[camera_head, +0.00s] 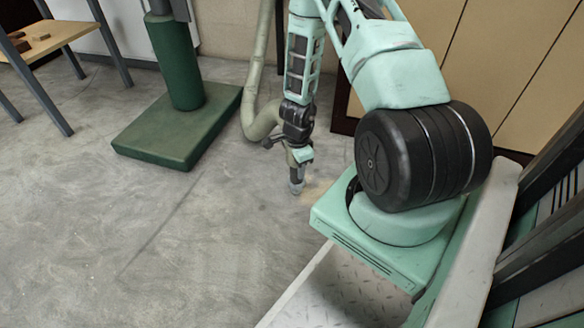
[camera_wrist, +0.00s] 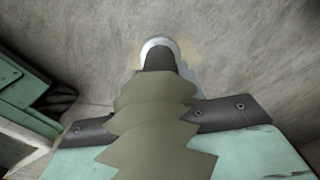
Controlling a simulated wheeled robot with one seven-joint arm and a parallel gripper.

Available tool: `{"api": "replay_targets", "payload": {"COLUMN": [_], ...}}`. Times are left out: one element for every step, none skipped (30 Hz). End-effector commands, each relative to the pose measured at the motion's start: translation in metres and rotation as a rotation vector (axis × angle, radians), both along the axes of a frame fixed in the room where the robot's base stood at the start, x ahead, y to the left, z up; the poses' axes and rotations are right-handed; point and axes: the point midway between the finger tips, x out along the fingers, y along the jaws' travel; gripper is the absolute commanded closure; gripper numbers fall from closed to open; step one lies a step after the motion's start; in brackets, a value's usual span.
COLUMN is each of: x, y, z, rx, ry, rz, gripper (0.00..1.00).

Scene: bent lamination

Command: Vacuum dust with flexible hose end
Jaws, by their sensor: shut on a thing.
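My gripper (camera_head: 301,156) points down near the floor in the head view and is shut on the flexible hose (camera_head: 262,120). In the wrist view the ribbed olive hose (camera_wrist: 155,125) runs between my two dark fingers (camera_wrist: 155,119). The hose end (camera_wrist: 158,45) is a dark nozzle with a pale round rim, close to the floor; I cannot tell if it touches. A faint tan patch of dust (camera_head: 314,192) lies on the floor just right of the nozzle. In the wrist view tan dust (camera_wrist: 192,57) shows beside the nozzle rim, partly hidden by it.
A green post on a flat green base (camera_head: 165,140) stands to the left of the hose. A wooden table (camera_head: 55,38) with dark legs is at the upper left. Wooden panels (camera_head: 480,60) line the right back. The grey floor (camera_head: 120,230) at front left is clear.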

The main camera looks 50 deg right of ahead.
Motion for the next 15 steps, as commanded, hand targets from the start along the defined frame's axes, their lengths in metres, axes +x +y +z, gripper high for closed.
{"api": "replay_targets", "payload": {"x": [0.001,0.002,0.003,0.004,0.005,0.005,0.006,0.007,0.008,0.008,0.008,0.009,0.010,0.010,0.011], "y": [-0.003,-0.004,-0.006,-0.007,-0.009,-0.011,-0.013,-0.014,-0.016,-0.017,-0.019,-0.021,-0.022,-0.024,-0.026], "z": [0.001,0.002,0.002,0.002,0.002,0.002,0.002,0.002,0.002,0.002,0.002,0.002,0.002,0.002,0.002], "rx": [-0.002,-0.001,-0.002,0.000,0.000,-0.001,-0.001,-0.001,-0.002,0.000,0.000,-0.001,-0.001,-0.001,-0.002], "ry": [-0.001,-0.001,-0.001,-0.001,-0.001,-0.001,-0.001,-0.001,-0.001,-0.001,-0.001,-0.001,-0.001,-0.001,-0.001], "rz": [0.000,0.000,-0.001,-0.001,-0.001,-0.002,-0.002,-0.002,-0.002,-0.002,-0.001,-0.001,0.000,0.000,0.001], "gripper": [0.80,0.80,0.80,0.80,0.80,0.80,0.80,0.80,0.80,0.80,0.80,0.80,0.80,0.80,0.80]}}
